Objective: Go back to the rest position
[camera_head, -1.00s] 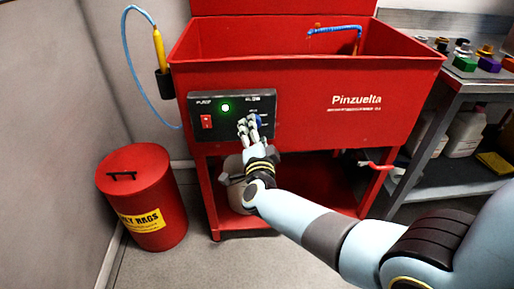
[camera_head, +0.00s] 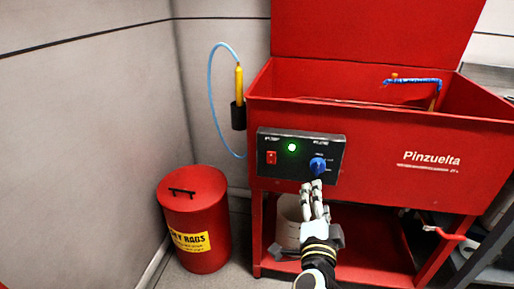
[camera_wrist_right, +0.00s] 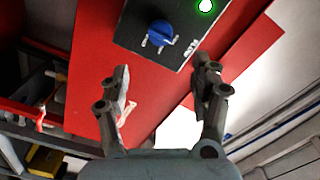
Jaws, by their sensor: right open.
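My right gripper (camera_head: 314,186) is in the lower middle of the head view, just below the control panel (camera_head: 263,142) of the red Pinzuelta wash basin. In the right wrist view the right gripper (camera_wrist_right: 165,92) is open, with nothing between its fingers. The blue knob (camera_head: 318,165) on the panel is just above the fingertips and apart from them; it also shows in the right wrist view (camera_wrist_right: 161,33). A green light (camera_head: 292,147) glows on the panel beside a red switch (camera_head: 271,158). My left gripper is not in view.
The red basin (camera_head: 410,140) stands on legs with a red lower shelf (camera_head: 375,273). A red rag bin (camera_head: 195,205) stands at left near the wall. A yellow brush (camera_head: 239,80) with a blue hose hangs at the basin's left side. A red-handled valve (camera_head: 445,233) is under the basin.

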